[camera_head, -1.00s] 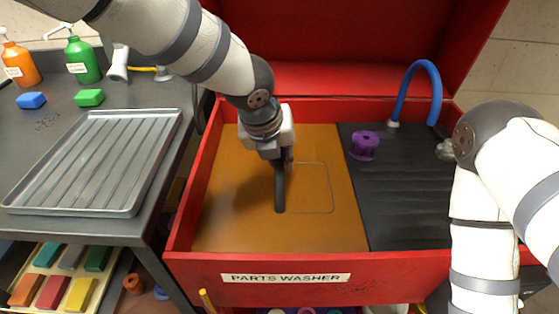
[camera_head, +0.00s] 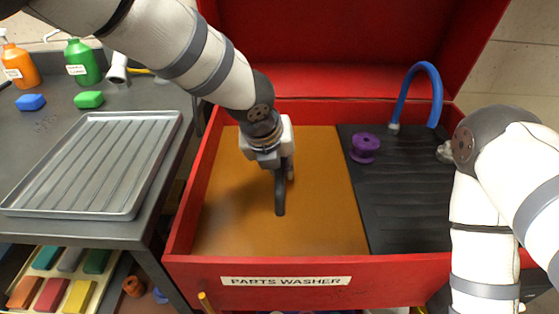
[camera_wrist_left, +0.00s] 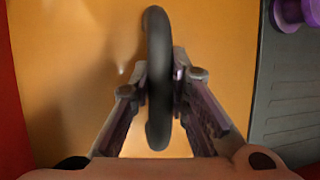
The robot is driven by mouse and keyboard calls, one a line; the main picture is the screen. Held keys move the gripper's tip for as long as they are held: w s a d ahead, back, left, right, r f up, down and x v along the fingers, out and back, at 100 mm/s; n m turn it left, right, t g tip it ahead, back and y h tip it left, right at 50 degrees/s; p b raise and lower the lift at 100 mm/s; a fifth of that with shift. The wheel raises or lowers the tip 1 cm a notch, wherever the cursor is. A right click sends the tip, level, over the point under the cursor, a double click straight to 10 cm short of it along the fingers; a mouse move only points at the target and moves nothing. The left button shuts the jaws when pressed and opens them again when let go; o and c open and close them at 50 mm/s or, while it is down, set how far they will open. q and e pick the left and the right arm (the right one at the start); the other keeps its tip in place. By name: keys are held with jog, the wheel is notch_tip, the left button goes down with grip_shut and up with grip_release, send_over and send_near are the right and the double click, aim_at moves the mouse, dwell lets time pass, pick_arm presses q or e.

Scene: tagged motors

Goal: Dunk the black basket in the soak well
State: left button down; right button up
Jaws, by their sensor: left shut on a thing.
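The soak well (camera_head: 230,220) is the left part of the red parts washer and holds orange-brown liquid. Of the black basket, only the dark handle (camera_head: 280,203) shows above the liquid; the body is hidden beneath it. My left gripper (camera_head: 282,172) is shut on this handle, over the middle of the well. In the left wrist view, the handle (camera_wrist_left: 158,130) stands between the two fingers of the gripper (camera_wrist_left: 161,85). My right arm is at the right, with its gripper out of view.
The black ribbed drainboard (camera_head: 400,210) lies right of the well, with a purple spool (camera_head: 364,148) and a blue hose (camera_head: 405,90). The red rim (camera_head: 185,215) bounds the well. A grey tray (camera_head: 95,165) lies on the left bench.

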pick_arm(q)
jog(key=shift+w+r, duration=0.1)
jog(key=shift+r, duration=1.85)
jog(key=shift+f, duration=1.85)
jog(key=shift+r, duration=0.15)
notch_tip(320, 180, up, 22)
dwell(1.2)
